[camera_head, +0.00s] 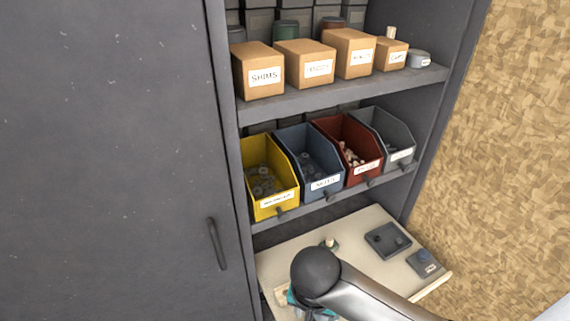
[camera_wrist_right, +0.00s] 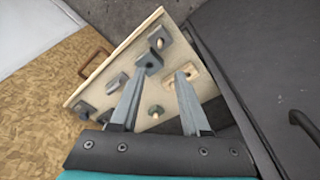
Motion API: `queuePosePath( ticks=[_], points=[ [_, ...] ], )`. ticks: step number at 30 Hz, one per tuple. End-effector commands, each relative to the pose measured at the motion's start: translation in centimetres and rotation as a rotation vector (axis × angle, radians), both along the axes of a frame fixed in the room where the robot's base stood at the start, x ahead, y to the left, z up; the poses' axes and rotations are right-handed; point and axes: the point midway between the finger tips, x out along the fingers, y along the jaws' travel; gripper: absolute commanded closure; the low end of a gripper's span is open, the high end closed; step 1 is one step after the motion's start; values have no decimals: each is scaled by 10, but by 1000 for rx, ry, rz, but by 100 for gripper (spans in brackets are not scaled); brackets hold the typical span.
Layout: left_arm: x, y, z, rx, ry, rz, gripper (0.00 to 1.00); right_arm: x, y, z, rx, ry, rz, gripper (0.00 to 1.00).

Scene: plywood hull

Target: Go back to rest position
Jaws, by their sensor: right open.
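My right arm enters the head view from the bottom right, its dark round joint in front of the cream pull-out board (camera_head: 345,238). The right gripper (camera_wrist_right: 163,80) shows in the right wrist view. Its two grey fingers are apart, with nothing held between them. They point over the cream board (camera_wrist_right: 122,56), which carries several small grey blocks and pegs. In the head view the gripper is mostly hidden behind my arm; only a bit of teal shows. My left gripper is in neither view.
A grey cabinet door (camera_head: 110,150) with a handle (camera_head: 216,244) fills the left. Above the board, shelves hold yellow (camera_head: 268,180), blue (camera_head: 306,160), red (camera_head: 346,150) and grey (camera_head: 388,138) bins and cardboard boxes (camera_head: 258,72). A plywood wall (camera_head: 520,140) stands right.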

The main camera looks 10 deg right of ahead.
Motion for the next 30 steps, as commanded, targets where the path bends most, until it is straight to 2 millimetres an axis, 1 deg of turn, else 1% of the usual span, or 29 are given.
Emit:
queuePosePath(
  ticks=[5, 10, 12, 14, 17, 22, 30],
  points=[
    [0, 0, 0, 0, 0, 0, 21, -7, 7, 0, 31, 0, 45, 54],
    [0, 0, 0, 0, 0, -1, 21, -26, 23, 4, 118, -30, 192, 54],
    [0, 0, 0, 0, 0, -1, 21, -34, 24, 8, 146, -56, 257, 54],
    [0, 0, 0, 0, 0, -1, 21, -40, 21, 10, 158, -80, 309, 54],
    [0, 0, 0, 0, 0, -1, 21, -51, 10, 14, 156, -120, 383, 54],
    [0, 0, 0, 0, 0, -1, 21, -69, -19, 18, 99, -162, 475, 54],
    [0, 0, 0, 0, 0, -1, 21, -99, -65, 22, -24, -162, 577, 54]
  ],
)
